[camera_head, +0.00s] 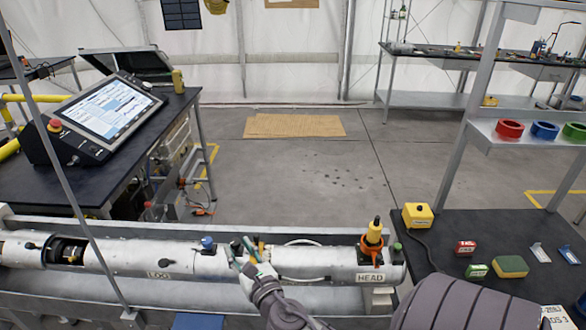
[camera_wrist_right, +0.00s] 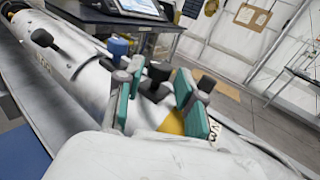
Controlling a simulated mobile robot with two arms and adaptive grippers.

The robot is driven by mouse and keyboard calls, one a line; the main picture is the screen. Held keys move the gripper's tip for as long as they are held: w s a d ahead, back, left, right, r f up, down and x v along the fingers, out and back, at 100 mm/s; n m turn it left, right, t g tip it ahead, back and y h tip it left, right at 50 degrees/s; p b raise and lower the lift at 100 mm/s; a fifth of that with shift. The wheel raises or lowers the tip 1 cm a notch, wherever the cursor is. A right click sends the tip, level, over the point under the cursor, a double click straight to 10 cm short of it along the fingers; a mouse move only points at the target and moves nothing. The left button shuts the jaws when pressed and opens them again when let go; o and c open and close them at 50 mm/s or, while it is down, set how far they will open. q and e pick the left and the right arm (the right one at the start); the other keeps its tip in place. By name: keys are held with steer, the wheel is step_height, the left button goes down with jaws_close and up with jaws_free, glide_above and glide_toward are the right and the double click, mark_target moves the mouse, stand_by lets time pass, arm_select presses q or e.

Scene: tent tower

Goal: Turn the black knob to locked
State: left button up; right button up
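A long white-grey cylinder (camera_head: 120,257) lies across the front in the head view, with small fittings along its top. My right gripper (camera_head: 248,250) is at the middle of it, fingers pointing away from me. In the right wrist view its two teal-padded fingers (camera_wrist_right: 160,98) are apart. A black knob (camera_wrist_right: 156,76) shows between and slightly beyond them, and no contact is clear. A yellow part (camera_wrist_right: 172,122) lies below the knob, partly hidden by the gripper. Any lock marking is unreadable. My left gripper is not in view.
A blue knob (camera_head: 208,243) stands left of the gripper. A yellow-and-black fitting (camera_head: 373,234) stands above the HEAD label. A black bench (camera_head: 500,232) with small boxes is at right. A screen console (camera_head: 108,107) is at left. Floor behind is open.

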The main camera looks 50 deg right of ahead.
steer(key=s+a+m+b, duration=0.1)
steer(key=s+a+b, duration=0.2)
steer(key=s, duration=0.8)
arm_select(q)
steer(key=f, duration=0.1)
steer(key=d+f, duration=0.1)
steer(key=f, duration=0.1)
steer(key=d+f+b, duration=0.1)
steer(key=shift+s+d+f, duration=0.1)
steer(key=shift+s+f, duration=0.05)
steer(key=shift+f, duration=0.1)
arm_select(e)
steer(key=s+f+m+g, duration=0.2)
steer(key=f+m+g, duration=0.1)
steer(key=f+m, duration=0.4)
steer(key=s+f+m+g+y, duration=0.1)
steer(key=s+f+m+g, duration=0.2)
steer(key=f+m, duration=0.5)
steer(key=s+d+f+m+g, duration=0.1)
steer(key=s+f+m+g, duration=0.1)
steer(key=f+m+g, duration=0.2)
step_height(320, 180, down, 4)
steer(key=m, duration=0.3)
steer(key=shift+s+g+y, duration=0.15)
steer(key=shift+g+y, duration=0.15)
steer(key=shift+d+r, duration=0.1)
steer(key=shift+r, duration=0.05)
